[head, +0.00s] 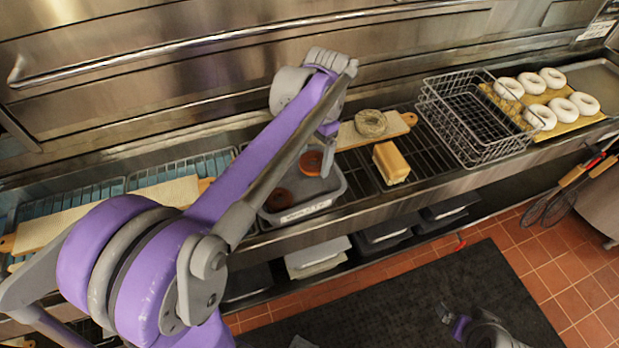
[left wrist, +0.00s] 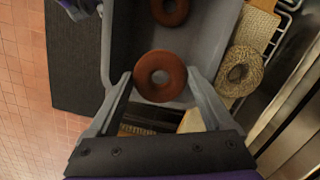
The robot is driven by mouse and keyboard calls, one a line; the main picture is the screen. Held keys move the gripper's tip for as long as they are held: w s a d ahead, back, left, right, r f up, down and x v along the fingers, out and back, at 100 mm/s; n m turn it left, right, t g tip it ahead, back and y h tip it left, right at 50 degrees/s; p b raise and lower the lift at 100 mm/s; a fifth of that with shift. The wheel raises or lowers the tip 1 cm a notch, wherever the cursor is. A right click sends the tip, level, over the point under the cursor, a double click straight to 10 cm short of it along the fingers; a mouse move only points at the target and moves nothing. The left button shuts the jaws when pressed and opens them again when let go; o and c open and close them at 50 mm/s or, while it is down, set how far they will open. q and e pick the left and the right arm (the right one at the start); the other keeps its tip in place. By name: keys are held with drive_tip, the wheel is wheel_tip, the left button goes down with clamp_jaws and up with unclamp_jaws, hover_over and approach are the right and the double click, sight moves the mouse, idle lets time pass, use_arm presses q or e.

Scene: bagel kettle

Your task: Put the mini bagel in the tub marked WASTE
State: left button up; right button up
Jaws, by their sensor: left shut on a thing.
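A brown mini bagel (head: 312,162) is between the fingers of my left gripper (head: 322,160), which is shut on it. The held bagel also shows in the left wrist view (left wrist: 160,76), with a finger on each side. It is over the grey tub (head: 325,203), whose front label is too small to read. A second brown bagel (head: 279,199) lies inside the tub, and it also shows in the left wrist view (left wrist: 170,10). Part of my right arm shows at the bottom right of the head view; its jaws are not clear.
A seeded bagel (head: 371,123) lies on a wooden board right of the tub. A yellow block (head: 390,162) sits on the dark rack, beside a wire basket (head: 470,120). Several white bagels (head: 553,78) lie on a yellow board. A steel wall rises behind the counter.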

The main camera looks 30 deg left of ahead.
use_arm(q)
hover_over(311, 191)
drive_tip(key=f, duration=0.5)
drive_tip(key=shift+w+f, duration=0.2)
drive_tip(key=shift+f, duration=2)
use_arm(e)
drive_tip(key=shift+s+f, duration=0.3)
drive_tip(key=shift+s, duration=0.05)
use_arm(q)
drive_tip(key=shift+w+d+f, duration=0.1)
use_arm(e)
drive_tip(key=shift+f, duration=0.1)
use_arm(q)
drive_tip(key=o, duration=1.1)
drive_tip(key=shift+b, duration=0.3)
drive_tip(key=shift+r, duration=0.35)
drive_tip(key=r, duration=0.3)
drive_tip(key=w+r, duration=0.1)
drive_tip(key=r, duration=0.3)
drive_tip(key=r+p, duration=0.1)
drive_tip(key=r, duration=0.3)
drive_tip(key=shift+w+d+r, duration=0.15)
drive_tip(key=shift+d+r, duration=0.05)
use_arm(e)
drive_tip(key=shift+w+r, duration=0.25)
drive_tip(key=shift+r, duration=0.45)
